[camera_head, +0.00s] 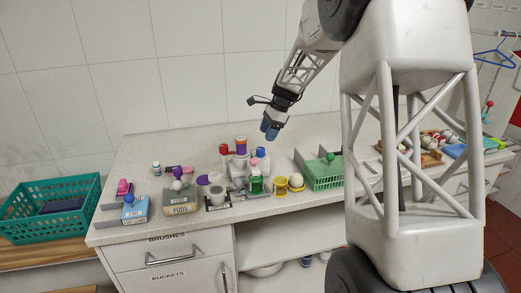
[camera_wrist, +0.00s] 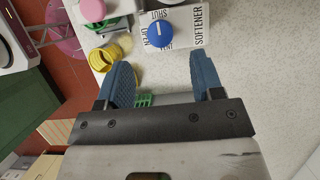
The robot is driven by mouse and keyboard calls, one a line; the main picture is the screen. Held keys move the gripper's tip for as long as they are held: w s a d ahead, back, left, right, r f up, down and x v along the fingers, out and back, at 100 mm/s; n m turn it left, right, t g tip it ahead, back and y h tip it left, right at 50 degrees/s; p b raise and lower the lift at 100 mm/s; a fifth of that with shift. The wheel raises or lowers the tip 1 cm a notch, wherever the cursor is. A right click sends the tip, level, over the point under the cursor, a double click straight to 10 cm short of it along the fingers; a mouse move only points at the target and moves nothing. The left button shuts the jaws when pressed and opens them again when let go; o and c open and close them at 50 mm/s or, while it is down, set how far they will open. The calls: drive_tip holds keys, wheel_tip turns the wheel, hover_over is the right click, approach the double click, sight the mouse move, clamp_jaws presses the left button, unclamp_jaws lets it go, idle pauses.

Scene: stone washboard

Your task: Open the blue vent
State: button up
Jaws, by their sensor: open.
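The blue vent knob (camera_wrist: 159,34) sits on a white box labelled SOFTENER (camera_wrist: 193,35), with SHUT and OPEN lettered around the knob. In the head view the blue knob (camera_head: 260,152) shows small on the counter. My gripper (camera_wrist: 163,72) is open and empty, with its blue fingers apart; the knob lies beyond the fingertips, between their lines in the wrist view. In the head view my gripper (camera_head: 270,130) hangs above the back of the counter, apart from the knob.
A pods box (camera_head: 180,205) and a lint box (camera_head: 135,210) stand at left. A teal crate (camera_head: 50,210) sits far left. The counter's back strip is mostly clear.

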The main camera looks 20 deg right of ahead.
sight(261, 148)
drive_tip(key=shift+x, duration=3.8)
drive_tip(key=shift+c, duration=0.2)
drive_tip(key=c, duration=0.9)
